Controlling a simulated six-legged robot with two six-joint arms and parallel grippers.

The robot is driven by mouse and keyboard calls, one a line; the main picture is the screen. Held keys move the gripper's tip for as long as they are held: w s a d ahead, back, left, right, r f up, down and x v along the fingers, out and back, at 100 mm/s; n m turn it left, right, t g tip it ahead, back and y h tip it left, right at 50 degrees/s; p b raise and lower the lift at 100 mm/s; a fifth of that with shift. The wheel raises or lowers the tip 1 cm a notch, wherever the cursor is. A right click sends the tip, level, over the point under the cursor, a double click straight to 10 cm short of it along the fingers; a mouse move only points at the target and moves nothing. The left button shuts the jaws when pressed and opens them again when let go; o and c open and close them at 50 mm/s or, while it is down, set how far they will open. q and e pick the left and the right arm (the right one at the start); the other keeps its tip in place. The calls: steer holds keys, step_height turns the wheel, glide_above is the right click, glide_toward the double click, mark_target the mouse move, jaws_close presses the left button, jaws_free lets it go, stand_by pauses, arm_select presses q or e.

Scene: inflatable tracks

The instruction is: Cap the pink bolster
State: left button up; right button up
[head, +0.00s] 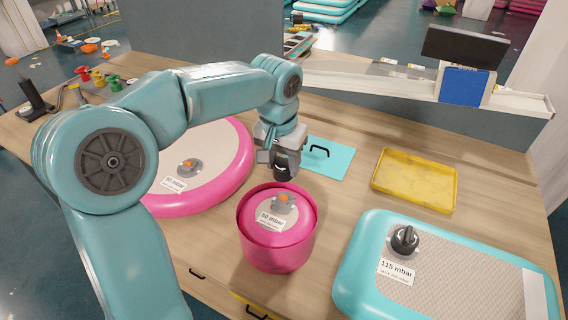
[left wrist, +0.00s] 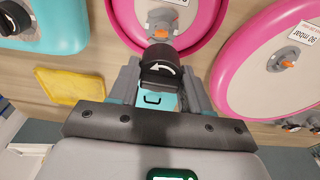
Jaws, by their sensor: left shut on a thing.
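The pink bolster (head: 277,250) stands upright on the table, with a grey top and an 80 mbar label. Its grey valve (head: 284,203) has an orange centre and is uncovered. The valve also shows in the left wrist view (left wrist: 161,30), just beyond the cap. My left gripper (head: 281,166) is shut on a black cap (left wrist: 160,72) with a white curved arrow. In the head view it holds the cap above and behind the valve, apart from it. My right gripper is not in view.
A pink round inflatable (head: 240,165) with an uncovered orange-centred valve lies left. A teal inflatable (head: 350,275) with a black cap (head: 404,240) lies right. Behind are a teal handled panel (head: 338,163) and an empty yellow tray (head: 415,180).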

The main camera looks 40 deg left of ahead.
mark_target(284, 195)
arm_select(q)
steer(key=shift+f, duration=0.1)
steer(key=shift+d+f, duration=0.1)
steer(key=shift+f, duration=0.1)
steer(key=shift+f+b, duration=0.7)
step_height(284, 195, down, 3)
steer(key=shift+r+b, duration=0.2)
steer(key=shift+b, duration=0.9)
steer(key=shift+f+b, duration=0.5)
steer(key=shift+f, duration=0.2)
steer(key=shift+f+b, duration=1.5)
steer(key=shift+f, duration=0.55)
